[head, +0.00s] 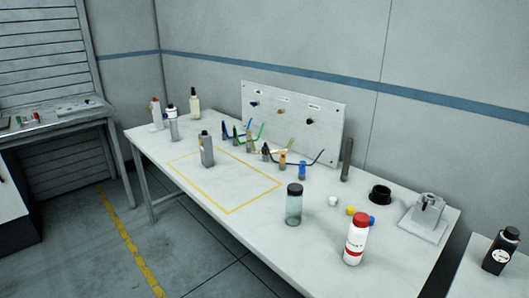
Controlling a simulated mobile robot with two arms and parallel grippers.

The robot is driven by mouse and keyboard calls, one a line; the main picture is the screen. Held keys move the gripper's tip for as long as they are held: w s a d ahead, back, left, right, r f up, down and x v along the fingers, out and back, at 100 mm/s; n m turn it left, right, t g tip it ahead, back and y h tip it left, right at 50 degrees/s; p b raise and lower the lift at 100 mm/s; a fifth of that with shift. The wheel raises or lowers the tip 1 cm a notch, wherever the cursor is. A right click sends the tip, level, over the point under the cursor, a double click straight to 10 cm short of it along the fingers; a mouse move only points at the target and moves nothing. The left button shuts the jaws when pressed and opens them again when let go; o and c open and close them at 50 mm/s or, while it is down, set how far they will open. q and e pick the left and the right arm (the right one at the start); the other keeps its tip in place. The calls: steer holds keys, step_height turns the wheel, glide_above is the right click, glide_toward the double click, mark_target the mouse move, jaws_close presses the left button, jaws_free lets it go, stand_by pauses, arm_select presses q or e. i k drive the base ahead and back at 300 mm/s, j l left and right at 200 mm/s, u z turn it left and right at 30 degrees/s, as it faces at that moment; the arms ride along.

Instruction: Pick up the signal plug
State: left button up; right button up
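Several small cable plugs stand in a row on the white table (330,245), in front of the upright panel. I cannot tell which one is the signal plug. Neither of my grippers is in view.
A grey bottle (207,150) stands in the yellow-outlined area (228,188). A clear jar (294,207) and a red-capped bottle (356,240) stand near the front edge. A dark cylinder (347,160), black ring (380,194) and grey fixture (426,215) are at right. The outlined area is mostly clear.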

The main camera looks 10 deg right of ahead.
mark_target(264, 150)
steer(key=i+j+z, duration=0.1)
steer(key=i+j, duration=0.15)
steer(key=i+j+z, duration=0.1)
steer(key=j, duration=0.3)
steer(key=i+j+z, duration=0.1)
steer(key=i+j, duration=0.4)
steer(key=j, duration=0.25)
steer(key=i+j+z, duration=0.15)
steer(key=j, duration=0.25)
